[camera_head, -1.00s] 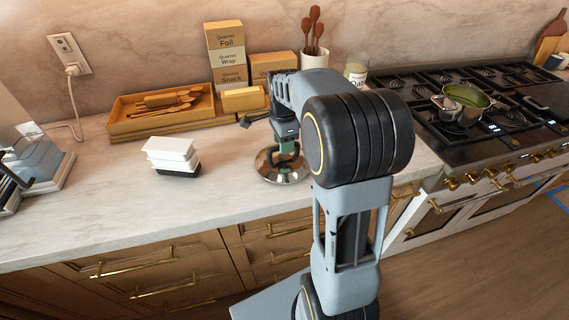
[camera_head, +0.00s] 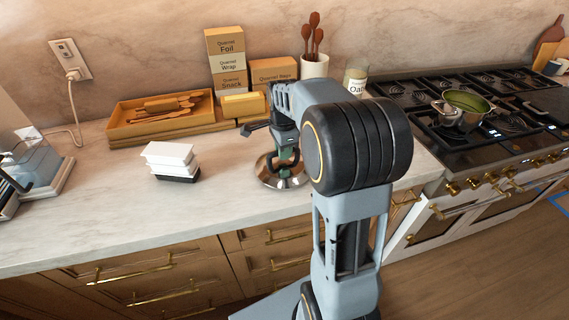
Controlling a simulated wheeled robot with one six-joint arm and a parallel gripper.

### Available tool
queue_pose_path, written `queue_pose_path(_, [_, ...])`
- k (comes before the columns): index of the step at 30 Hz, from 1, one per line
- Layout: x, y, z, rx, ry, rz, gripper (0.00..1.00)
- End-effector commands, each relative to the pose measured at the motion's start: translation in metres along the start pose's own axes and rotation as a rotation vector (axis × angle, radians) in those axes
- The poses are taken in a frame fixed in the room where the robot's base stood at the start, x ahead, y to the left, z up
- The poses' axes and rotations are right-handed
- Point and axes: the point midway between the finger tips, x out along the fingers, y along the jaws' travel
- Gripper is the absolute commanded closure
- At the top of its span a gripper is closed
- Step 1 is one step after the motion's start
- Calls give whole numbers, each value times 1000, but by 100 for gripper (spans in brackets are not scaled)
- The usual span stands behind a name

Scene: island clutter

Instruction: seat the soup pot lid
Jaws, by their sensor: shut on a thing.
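The soup pot lid (camera_head: 268,178) is a shiny round metal disc on or just above the marble counter, in front of the boxes; I cannot tell if it touches the counter. My gripper (camera_head: 287,162) points down over the lid's middle and is shut on its handle, which is mostly hidden by the fingers. The soup pot (camera_head: 462,109) stands on the stove at the right, uncovered, with green contents and a metal side. My arm hides the counter between the lid and the stove.
A wooden tray of utensils (camera_head: 122,131), stacked boxes (camera_head: 228,76) and a utensil crock (camera_head: 315,68) line the wall. White stacked containers (camera_head: 171,160) stand left of the lid. The stove (camera_head: 432,137) adjoins the counter at right. Counter between containers and lid is clear.

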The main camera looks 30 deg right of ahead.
Motion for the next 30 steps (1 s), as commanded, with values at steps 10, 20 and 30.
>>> queue_pose_path(10, [-3,0,0,0,0,-2,100])
queue_pose_path(20, [-21,0,0,0,0,-1,100])
queue_pose_path(30, [-43,0,0,0,0,-2,100])
